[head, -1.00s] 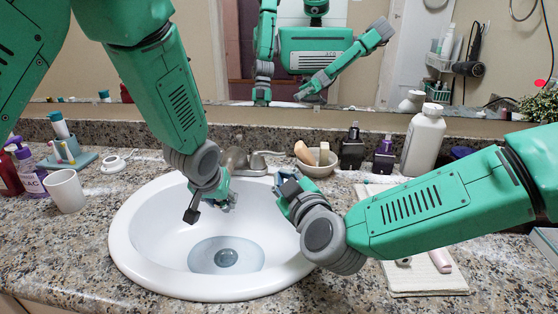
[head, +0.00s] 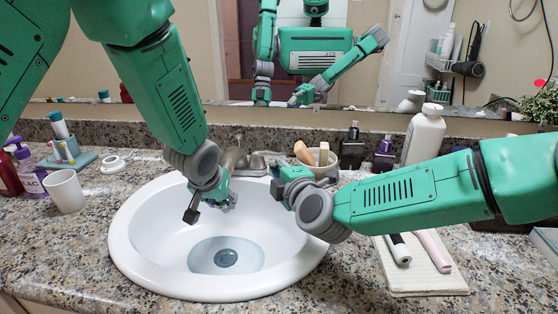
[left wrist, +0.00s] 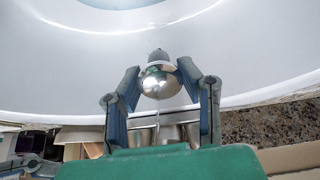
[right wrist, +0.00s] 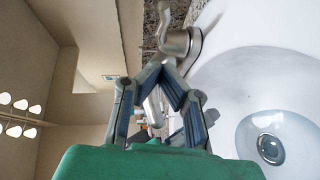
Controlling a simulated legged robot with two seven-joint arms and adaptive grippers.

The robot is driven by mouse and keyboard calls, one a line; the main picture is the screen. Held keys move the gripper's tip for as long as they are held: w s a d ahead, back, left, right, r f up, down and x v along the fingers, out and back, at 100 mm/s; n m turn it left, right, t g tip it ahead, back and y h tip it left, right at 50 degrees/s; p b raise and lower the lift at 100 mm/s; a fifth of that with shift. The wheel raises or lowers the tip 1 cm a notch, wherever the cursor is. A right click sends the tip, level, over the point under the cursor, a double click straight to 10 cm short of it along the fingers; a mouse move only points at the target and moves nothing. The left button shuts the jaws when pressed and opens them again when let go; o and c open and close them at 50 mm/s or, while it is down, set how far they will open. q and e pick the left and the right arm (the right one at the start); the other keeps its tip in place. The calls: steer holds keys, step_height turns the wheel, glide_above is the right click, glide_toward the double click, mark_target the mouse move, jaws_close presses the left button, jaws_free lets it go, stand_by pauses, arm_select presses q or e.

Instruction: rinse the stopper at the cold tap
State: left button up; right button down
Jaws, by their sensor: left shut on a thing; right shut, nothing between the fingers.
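The stopper (left wrist: 160,80), a shiny metal dome with a grey end, sits between the fingers of my left gripper (left wrist: 158,75). In the head view my left gripper (head: 220,192) is shut on it above the basin, in front of the spout (head: 232,160); the stopper itself is hard to make out there. My right gripper (head: 280,178) is shut and empty at the basin's back right. The cold tap's handle (head: 265,157) is just behind it. In the right wrist view a metal handle (right wrist: 177,42) stands just beyond my fingertips (right wrist: 163,76).
The white basin (head: 150,240) has bluish water around its drain (head: 226,257). A white cup (head: 65,191) and purple bottle (head: 30,178) stand left. A soap bowl (head: 322,165), dark bottles and a white bottle (head: 424,137) line the back right.

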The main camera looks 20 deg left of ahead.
mark_target(279, 156)
steer(key=w, duration=0.1)
steer(key=w+a, duration=0.1)
steer(key=w, duration=0.1)
steer(key=w+f, duration=0.1)
steer(key=shift+w+a, duration=0.25)
steer(key=shift+a, duration=0.1)
steer(key=shift+w+d, duration=0.1)
steer(key=shift+w, duration=0.5)
steer(key=shift+w, duration=0.1)
steer(key=shift+w+r+y, duration=0.1)
steer(key=shift+y, duration=0.3)
steer(key=shift+w+d+n+g+y, duration=0.15)
steer(key=shift+w+n+g+y, duration=0.25)
steer(key=shift+n+g, duration=0.25)
arm_select(q)
steer(key=shift+r, duration=0.1)
arm_select(e)
steer(key=shift+w+d, duration=0.1)
steer(key=shift+w, duration=0.25)
